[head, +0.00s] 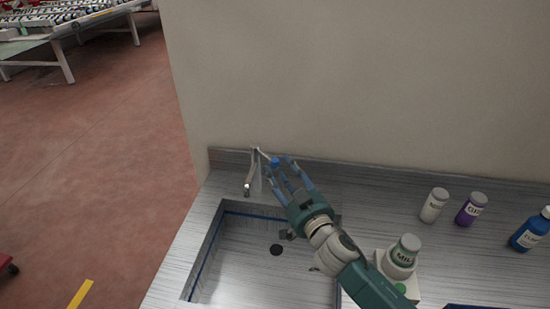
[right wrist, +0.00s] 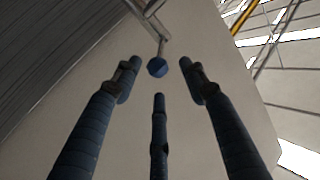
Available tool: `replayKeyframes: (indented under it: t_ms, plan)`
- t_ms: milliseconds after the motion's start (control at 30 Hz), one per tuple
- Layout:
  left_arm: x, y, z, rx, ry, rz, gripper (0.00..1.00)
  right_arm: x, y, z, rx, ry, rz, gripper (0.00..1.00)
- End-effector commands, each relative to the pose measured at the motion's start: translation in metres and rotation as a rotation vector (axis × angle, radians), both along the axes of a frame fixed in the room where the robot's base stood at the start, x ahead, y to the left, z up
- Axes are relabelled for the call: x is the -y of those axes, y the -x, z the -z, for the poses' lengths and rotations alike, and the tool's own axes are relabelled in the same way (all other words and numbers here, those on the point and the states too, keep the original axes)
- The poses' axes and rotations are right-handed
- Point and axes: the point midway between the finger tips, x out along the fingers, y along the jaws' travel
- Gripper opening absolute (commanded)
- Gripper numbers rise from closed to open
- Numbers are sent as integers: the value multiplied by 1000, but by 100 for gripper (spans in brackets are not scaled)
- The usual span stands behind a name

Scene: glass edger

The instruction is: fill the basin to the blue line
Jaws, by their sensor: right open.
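The basin (head: 225,275) is a metal sink set in the counter, with a blue line (head: 203,255) around its inner wall. I see its bare floor and a dark drain (head: 276,249); no water shows. The tap (head: 254,168) stands at the back edge, its spout over the basin. A blue knob (head: 275,161) is on the tap's lever; it also shows in the right wrist view (right wrist: 158,67). My right gripper (head: 277,174) is open, its fingers spread around the knob without visible contact. My left gripper is not in view.
A wall (head: 360,80) rises behind the counter. Open floor (head: 90,150) lies left.

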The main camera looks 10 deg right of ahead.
Motion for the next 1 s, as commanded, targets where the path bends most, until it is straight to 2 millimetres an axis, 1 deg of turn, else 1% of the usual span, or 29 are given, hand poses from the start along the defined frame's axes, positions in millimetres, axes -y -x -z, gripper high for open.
replayKeyframes:
  t_ms: [33, 100, 233, 333, 467, 667, 767, 800, 900, 1000]
  plan:
    - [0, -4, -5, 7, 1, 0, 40, -1, -11, -3, 1, 2, 1, 43]
    - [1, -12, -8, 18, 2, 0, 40, -4, -21, -3, 1, 0, 0, 43]
    - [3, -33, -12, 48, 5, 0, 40, -7, -36, -1, 0, 0, 1, 43]
    - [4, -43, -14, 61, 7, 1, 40, -8, -43, -1, 1, 1, 0, 43]
    - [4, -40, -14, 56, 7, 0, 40, -9, -46, 0, -1, 0, 0, 43]
    - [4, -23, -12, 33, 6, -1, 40, -9, -46, 0, 0, 0, 0, 43]
    - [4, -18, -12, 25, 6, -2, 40, -9, -46, 1, 0, 0, 0, 25]
    - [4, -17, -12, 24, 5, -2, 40, -9, -46, 1, 0, 0, 0, 17]
    - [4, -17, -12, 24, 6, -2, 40, -9, -46, 0, 0, 1, 0, 0]
    - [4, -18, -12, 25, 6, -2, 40, -9, -46, 0, 0, 1, 0, 0]
